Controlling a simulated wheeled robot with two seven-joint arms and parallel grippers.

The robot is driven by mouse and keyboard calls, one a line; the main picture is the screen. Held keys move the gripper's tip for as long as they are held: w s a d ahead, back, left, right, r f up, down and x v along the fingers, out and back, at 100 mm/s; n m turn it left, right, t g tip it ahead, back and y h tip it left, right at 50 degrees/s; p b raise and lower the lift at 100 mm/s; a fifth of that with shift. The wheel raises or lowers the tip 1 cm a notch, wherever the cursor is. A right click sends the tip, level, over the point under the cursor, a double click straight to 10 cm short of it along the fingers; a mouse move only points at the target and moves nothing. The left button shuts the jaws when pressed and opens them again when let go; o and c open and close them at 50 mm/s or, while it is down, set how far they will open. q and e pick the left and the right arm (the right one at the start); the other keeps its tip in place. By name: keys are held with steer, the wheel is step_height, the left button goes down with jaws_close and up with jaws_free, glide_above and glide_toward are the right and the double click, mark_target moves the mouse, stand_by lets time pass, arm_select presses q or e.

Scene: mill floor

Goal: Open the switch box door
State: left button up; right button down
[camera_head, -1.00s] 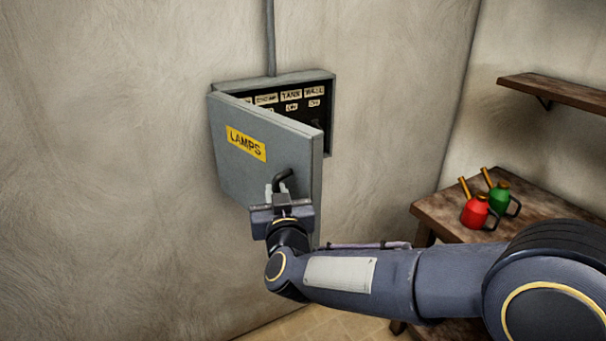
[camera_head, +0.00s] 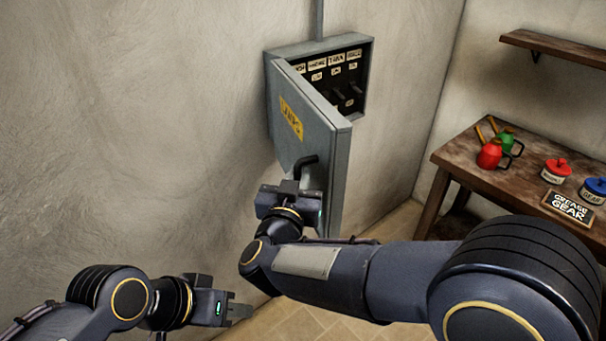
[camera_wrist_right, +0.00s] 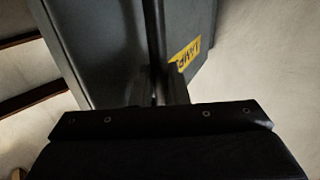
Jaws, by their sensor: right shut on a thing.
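The grey switch box (camera_head: 368,60) is fixed to the wall, with labelled switches on a dark panel inside. Its door (camera_head: 318,130), with a yellow LAMPS label (camera_head: 291,119), is hinged at the left and stands part open, swung out from the box. My right gripper (camera_head: 297,182) is shut on the dark door handle (camera_head: 307,163) near the door's free edge. In the right wrist view the door (camera_wrist_right: 105,50) and the bar-like handle (camera_wrist_right: 155,45) run into the jaws, whose tips are partly hidden. My left gripper (camera_head: 236,311) is low at the left, away from the box; its jaw gap is unclear.
A wooden table (camera_head: 465,165) at the right holds red and green oil cans (camera_head: 490,154), lidded pots (camera_head: 556,171) and a GREASE GEAR sign (camera_head: 568,207). A shelf (camera_head: 560,50) hangs above it. A conduit (camera_head: 317,20) runs up from the box. The wall left of the door is bare.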

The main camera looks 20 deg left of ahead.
steer(key=shift+w+r, duration=0.15)
steer(key=shift+r, duration=0.05)
steer(key=c, duration=1.8)
jaws_free()
steer(key=o, duration=0.3)
steer(key=shift+w+f, duration=0.15)
steer(key=s+b, duration=0.2)
steer(key=s, duration=0.6)
steer(key=shift+d, duration=0.35)
